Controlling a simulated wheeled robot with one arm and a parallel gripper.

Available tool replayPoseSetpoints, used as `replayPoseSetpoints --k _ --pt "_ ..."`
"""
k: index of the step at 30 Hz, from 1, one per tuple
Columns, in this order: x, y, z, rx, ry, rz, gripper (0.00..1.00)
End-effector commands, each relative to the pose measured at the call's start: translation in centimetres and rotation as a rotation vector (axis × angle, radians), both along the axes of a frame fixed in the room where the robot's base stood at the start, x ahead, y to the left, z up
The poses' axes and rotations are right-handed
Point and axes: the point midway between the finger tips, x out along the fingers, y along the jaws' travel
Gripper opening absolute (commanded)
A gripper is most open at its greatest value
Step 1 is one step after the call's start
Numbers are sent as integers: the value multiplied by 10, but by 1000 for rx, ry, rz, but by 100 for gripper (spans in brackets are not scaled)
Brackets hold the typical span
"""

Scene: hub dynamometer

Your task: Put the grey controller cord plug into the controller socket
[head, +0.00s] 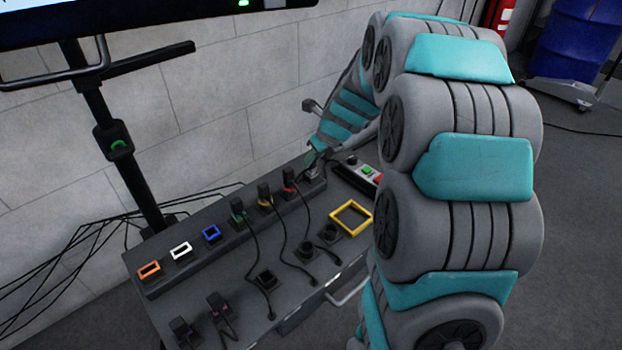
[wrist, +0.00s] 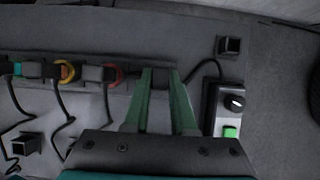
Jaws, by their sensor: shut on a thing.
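My gripper (wrist: 163,76) reaches down to the right end of the dark socket strip (head: 180,266). It is shut on a dark grey plug (wrist: 162,88), seen between the two green fingers in the wrist view. In the head view my gripper (head: 313,160) and the plug (head: 312,173) are at the strip's end, right of the red-ringed plug. The plug is at or just above the strip; I cannot tell whether it is seated. The controller socket is not clearly seen there and may be hidden under the plug and fingers.
Red (head: 289,183), yellow (head: 265,196) and green (head: 238,212) ringed plugs with cords stand left of my gripper. A control box (wrist: 222,108) with a knob and green button is close on the right. A yellow square frame (head: 351,218) lies in front.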

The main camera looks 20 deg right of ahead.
Motion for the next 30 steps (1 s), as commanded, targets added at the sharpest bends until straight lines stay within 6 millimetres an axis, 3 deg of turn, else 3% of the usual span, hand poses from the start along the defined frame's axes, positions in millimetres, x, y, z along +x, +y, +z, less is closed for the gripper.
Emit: replayPoseSetpoints --k 8,9,18,30 --pt "0 0 -3 0 -1 -1 0" --pt "0 0 -3 0 -1 -1 28" --pt "0 0 -3 0 -1 -1 59" --pt "-3 -2 4 -1 -2 -2 59"
